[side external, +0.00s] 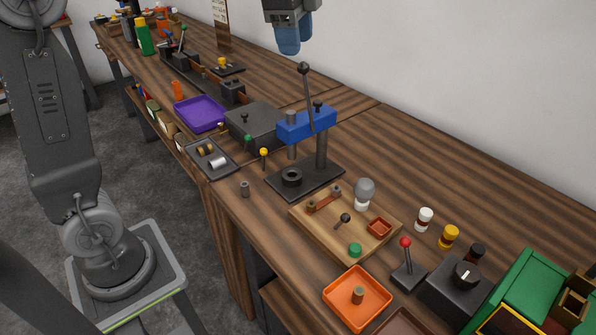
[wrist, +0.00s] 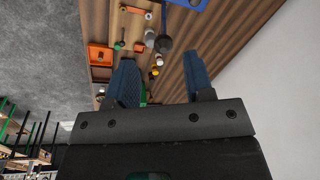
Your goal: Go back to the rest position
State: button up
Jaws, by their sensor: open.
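My gripper (side external: 291,40) is at the top edge of the side external view, raised in the air above the wooden bench and near the white wall. Its blue fingers point down. In the wrist view its two blue fingers (wrist: 160,60) stand well apart with nothing between them, so it is open and empty. Most of the wrist above the fingers is cut off by the top of the side external view.
Below stands a blue-headed lever press (side external: 308,125). Nearby are a wooden board (side external: 315,232) with small parts, an orange tray (side external: 335,300), a purple tray (side external: 198,114) and a red-knobbed lever (side external: 406,265). The air around my gripper looks clear.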

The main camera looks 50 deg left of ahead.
jog(key=s+d+f+n+t, duration=0.1)
jog(key=s+f+n+t, duration=0.1)
jog(key=s+f+n, duration=0.4)
jog(key=s+d+f+n+t, duration=0.1)
jog(key=s+f+n, duration=0.5)
jog(key=s, duration=0.8)
jog(key=shift+d+f+t, duration=0.25)
jog(key=shift+d+t, duration=0.15)
jog(key=shift+d, duration=0.4)
